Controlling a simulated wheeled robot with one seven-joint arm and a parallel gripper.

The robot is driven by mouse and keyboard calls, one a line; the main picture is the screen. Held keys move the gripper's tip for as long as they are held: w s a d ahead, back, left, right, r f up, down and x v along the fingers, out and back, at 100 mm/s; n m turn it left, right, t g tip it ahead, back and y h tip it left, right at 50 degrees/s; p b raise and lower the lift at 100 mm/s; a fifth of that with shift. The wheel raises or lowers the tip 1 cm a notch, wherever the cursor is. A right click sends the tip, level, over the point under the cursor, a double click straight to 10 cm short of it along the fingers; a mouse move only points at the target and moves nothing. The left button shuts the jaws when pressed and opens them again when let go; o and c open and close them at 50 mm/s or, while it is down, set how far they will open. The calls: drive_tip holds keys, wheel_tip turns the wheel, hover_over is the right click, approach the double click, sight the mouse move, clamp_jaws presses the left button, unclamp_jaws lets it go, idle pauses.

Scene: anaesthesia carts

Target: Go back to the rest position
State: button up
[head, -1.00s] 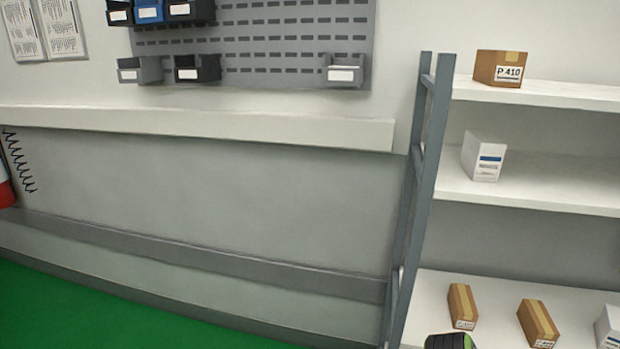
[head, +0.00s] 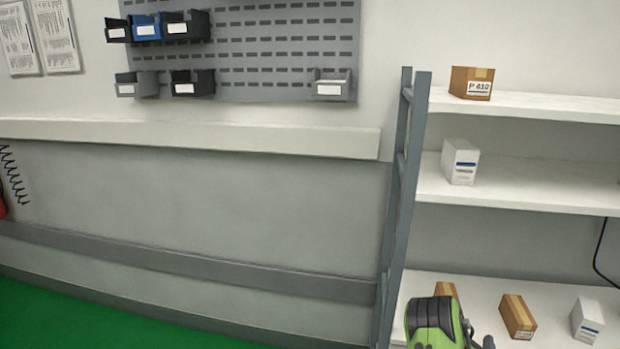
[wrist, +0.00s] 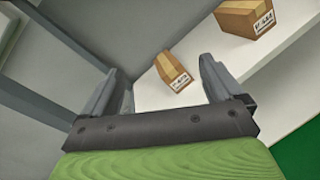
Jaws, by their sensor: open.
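My gripper (wrist: 165,88) is open in the wrist view, with its two grey fingers apart and nothing between them in their grasp. Beyond the fingers a brown box (wrist: 172,70) lies on a white shelf, apart from them. A second brown box (wrist: 248,17) is at the upper right. In the head view a green and black part of my arm (head: 436,322) shows at the bottom, in front of the lowest shelf. It partly hides a brown box (head: 446,290).
A shelf rack with a grey upright (head: 400,200) stands at the right. It holds a brown box labelled P 410 (head: 472,83), a white box (head: 460,161), another brown box (head: 517,316) and a white box (head: 587,320). A pegboard with bins (head: 270,50) hangs on the wall. Green floor (head: 90,320) is clear at lower left.

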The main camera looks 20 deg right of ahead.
drive_tip(key=w+a+r+m+g+p, duration=0.1)
drive_tip(key=w+a+r+m, duration=0.1)
drive_tip(key=r+m, duration=0.25)
drive_tip(key=w+a+r+m+g+y+p, duration=0.1)
drive_tip(key=w+a+r+m, duration=0.15)
drive_tip(key=r, duration=0.25)
drive_tip(key=w+a+r+m+g+p, duration=0.1)
drive_tip(key=a+r+m, duration=0.2)
drive_tip(key=r+m, duration=0.15)
drive_tip(key=s+a+r+m+y+p, duration=0.1)
drive_tip(key=a+r+m+y, duration=0.15)
drive_tip(key=a+r, duration=0.35)
drive_tip(key=s+a+r+m+y+p, duration=0.1)
drive_tip(key=a+r+m+y, duration=0.2)
drive_tip(key=a, duration=0.6)
drive_tip(key=s+a+r+m+g+y+p, duration=0.1)
drive_tip(key=s+a+r, duration=0.2)
drive_tip(key=a, duration=0.2)
drive_tip(key=s+a+r+m+y+p, duration=0.1)
drive_tip(key=s+a+r+y, duration=0.15)
drive_tip(key=a, duration=0.35)
drive_tip(key=s+a+r+m+g+y+p, duration=0.1)
drive_tip(key=s+a, duration=0.4)
drive_tip(key=s, duration=0.2)
drive_tip(key=s+a+r+m+g+y, duration=0.1)
drive_tip(key=s+a, duration=0.3)
drive_tip(key=s, duration=0.4)
drive_tip(key=shift+s+a+g+p, duration=0.3)
drive_tip(key=shift+a+g+p, duration=0.1)
drive_tip(key=shift+g, duration=0.1)
